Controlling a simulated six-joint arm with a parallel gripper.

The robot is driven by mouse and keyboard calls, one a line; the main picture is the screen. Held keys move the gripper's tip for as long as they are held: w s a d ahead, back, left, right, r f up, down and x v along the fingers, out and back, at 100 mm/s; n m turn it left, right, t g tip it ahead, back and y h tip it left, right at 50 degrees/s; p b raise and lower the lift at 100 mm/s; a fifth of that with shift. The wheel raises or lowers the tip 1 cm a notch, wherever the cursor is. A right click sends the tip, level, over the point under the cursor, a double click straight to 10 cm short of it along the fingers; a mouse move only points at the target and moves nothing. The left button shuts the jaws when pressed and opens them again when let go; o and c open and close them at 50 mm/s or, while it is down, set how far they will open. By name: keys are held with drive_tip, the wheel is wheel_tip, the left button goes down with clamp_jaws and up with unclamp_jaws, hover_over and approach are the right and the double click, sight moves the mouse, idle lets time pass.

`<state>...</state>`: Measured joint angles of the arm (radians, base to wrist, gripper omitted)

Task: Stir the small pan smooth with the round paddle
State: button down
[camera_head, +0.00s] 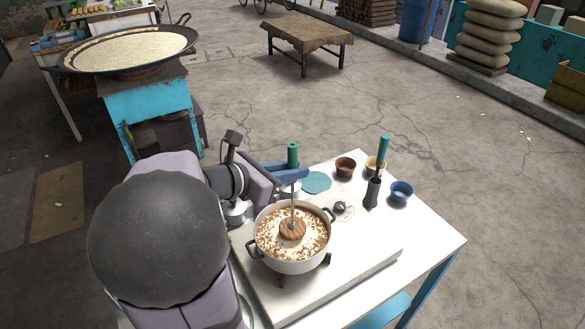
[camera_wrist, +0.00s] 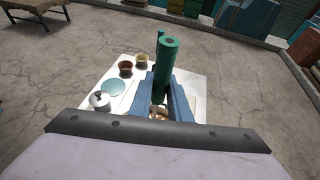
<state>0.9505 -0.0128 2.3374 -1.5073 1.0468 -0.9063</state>
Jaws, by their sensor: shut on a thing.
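The small white pan (camera_head: 270,258) stands on the stove. It holds a pale liquid with brown lumps and patches scattered over its surface. The round paddle (camera_head: 292,229) has a wooden ribbed head that sits in the liquid near the pan's middle, with a thin metal shaft rising from it. My gripper (camera_head: 293,172) has blue fingers shut on the paddle's green handle (camera_head: 293,150), above the pan. In the wrist view the green handle (camera_wrist: 173,70) stands between my blue fingers (camera_wrist: 172,92). The pan is mostly hidden there.
Behind lie a teal disc (camera_head: 316,182), a brown bowl (camera_head: 345,167), a cream bowl (camera_head: 371,162) and a blue bowl (camera_head: 401,192). A dark holder (camera_head: 372,194) with a green-handled tool stands right. A wide pan (camera_head: 125,52) is far left.

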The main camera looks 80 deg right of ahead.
drive_tip(key=shift+f+b, duration=1.25)
drive_tip(key=shift+f, duration=0.5)
drive_tip(key=shift+s+d, duration=0.1)
